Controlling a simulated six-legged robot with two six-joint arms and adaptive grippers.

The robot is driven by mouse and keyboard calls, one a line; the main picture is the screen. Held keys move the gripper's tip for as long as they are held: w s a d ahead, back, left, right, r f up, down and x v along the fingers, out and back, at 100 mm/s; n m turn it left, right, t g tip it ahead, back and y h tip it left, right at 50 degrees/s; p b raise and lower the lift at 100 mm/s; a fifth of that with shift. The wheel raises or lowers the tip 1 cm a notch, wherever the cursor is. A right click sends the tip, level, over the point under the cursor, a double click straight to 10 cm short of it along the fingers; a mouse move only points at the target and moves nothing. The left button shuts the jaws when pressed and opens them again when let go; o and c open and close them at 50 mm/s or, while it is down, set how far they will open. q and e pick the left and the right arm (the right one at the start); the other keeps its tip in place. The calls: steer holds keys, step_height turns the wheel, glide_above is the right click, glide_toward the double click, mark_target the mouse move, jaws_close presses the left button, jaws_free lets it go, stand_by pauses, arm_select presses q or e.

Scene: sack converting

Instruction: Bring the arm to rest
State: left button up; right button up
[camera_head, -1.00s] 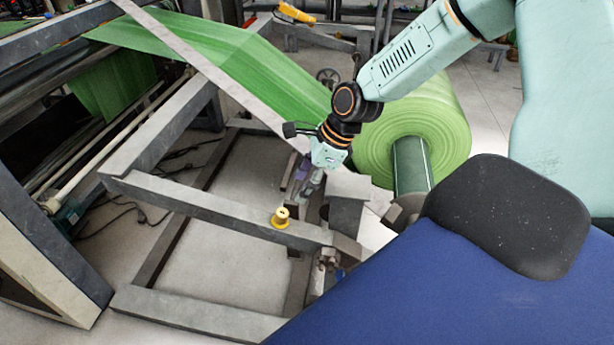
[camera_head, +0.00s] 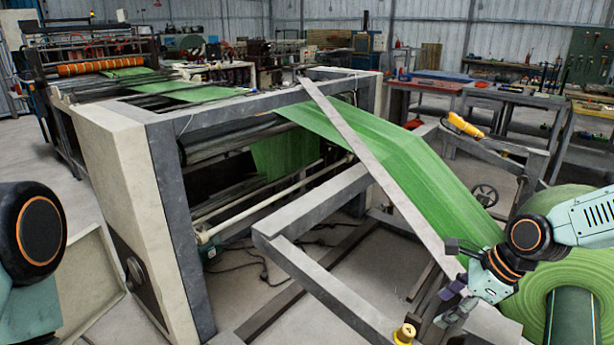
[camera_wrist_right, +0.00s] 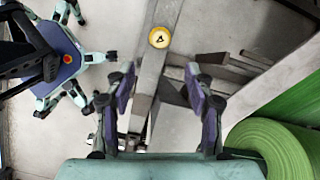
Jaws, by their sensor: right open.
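My right arm enters the head view from the right edge. Its right gripper (camera_head: 449,303) hangs pointing down in front of the green roll, over the grey frame. In the right wrist view the gripper (camera_wrist_right: 163,100) shows its two purple-padded fingers spread wide with nothing between them. A yellow knob (camera_wrist_right: 159,38) on a grey beam lies beyond the fingertips; it also shows low in the head view (camera_head: 404,334). Part of my left arm shows at the left edge of the head view, but the left gripper is out of view.
The green film roll (camera_head: 540,290) sits right of the right gripper, its green sheet (camera_head: 400,150) running up to the machine. A grey frame beam (camera_head: 325,290) lies left of the gripper. A yellow tool (camera_head: 465,125) rests on the frame behind. Workbenches (camera_head: 500,95) stand at the back.

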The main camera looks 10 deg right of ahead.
steer(key=w+a+r+n+t, duration=0.1)
steer(key=w+a+n+t, duration=0.25)
steer(key=n, duration=0.55)
steer(key=s+a+f+n+g+h, duration=0.1)
steer(key=s+a+f+n, duration=0.4)
steer(key=f+n, duration=0.15)
arm_select(q)
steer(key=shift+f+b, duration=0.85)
steer(key=shift+b, duration=0.05)
arm_select(e)
steer(key=s+a+f+n+g+h, duration=0.1)
steer(key=s+f+n+g, duration=0.1)
steer(key=s, duration=0.6)
steer(key=s+a+f+n+g+h, duration=0.1)
steer(key=s+f+n, duration=0.3)
steer(key=s, duration=0.5)
steer(key=s+a+f+n+g, duration=0.2)
steer(key=s+f+n+g, duration=0.1)
steer(key=s+f, duration=0.4)
steer(key=shift+s+h, duration=0.4)
steer(key=shift+s, duration=0.75)
steer(key=shift+w, duration=0.1)
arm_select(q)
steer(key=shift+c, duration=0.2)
